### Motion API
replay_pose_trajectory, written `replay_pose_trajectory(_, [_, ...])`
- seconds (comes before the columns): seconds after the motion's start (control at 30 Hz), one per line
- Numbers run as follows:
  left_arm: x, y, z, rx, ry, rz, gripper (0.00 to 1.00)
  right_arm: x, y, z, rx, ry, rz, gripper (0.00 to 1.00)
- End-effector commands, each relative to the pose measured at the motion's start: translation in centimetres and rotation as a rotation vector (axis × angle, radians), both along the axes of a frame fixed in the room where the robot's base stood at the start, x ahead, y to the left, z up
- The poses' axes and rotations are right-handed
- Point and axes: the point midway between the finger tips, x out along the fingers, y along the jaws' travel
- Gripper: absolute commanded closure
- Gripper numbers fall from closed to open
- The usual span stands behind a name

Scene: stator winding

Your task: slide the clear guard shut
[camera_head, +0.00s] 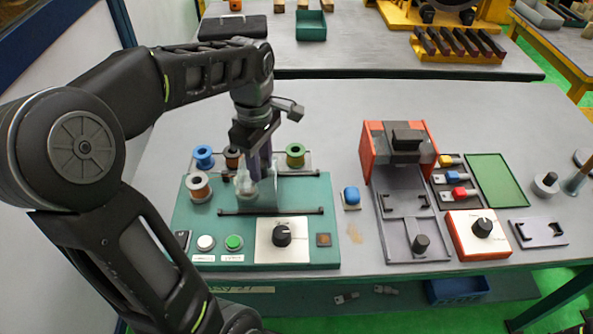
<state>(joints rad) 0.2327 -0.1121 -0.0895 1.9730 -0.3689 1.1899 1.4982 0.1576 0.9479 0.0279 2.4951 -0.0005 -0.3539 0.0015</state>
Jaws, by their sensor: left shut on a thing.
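The clear guard (291,192) is a see-through panel on the teal winding station (190,225), between a front dark rail (300,211) and a rear rail. My left gripper (260,172) comes down from above at the guard's upper part and is shut on it. The fingers hide the exact spot of the grip. A pale round part (244,187) shows beside and partly behind the guard. My right gripper is out of view.
Wire spools, blue (204,156), copper (198,187) and green (295,154), stand around the guard. A dial (282,235) and buttons (233,242) sit in front. A red-sided press (370,150) stands to the right, beyond a blue button (351,195).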

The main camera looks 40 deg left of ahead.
Motion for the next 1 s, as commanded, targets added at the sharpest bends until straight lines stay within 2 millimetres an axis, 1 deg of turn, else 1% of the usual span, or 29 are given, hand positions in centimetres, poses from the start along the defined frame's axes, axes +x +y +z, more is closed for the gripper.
replay_pose_trajectory(0.5, [-1.5, 2.1, 0.1, 0.001, -0.002, 0.001, 0.94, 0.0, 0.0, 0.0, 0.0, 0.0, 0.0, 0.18])
replay_pose_trajectory(0.53, [-1.5, 2.1, 0.1, 0.001, -0.002, 0.0, 0.7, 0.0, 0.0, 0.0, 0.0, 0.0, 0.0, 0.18])
replay_pose_trajectory(0.6, [-1.5, 2.0, 0.1, 0.001, -0.002, 0.0, 0.64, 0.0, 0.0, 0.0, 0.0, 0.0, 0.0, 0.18])
replay_pose_trajectory(0.77, [-1.5, 2.0, 0.0, 0.0, -0.001, 0.0, 0.51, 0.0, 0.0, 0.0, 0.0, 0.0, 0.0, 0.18])
replay_pose_trajectory(1.0, [-1.5, 2.0, 0.0, 0.0, 0.0, 0.0, 0.51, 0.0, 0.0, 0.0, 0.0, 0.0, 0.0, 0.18])
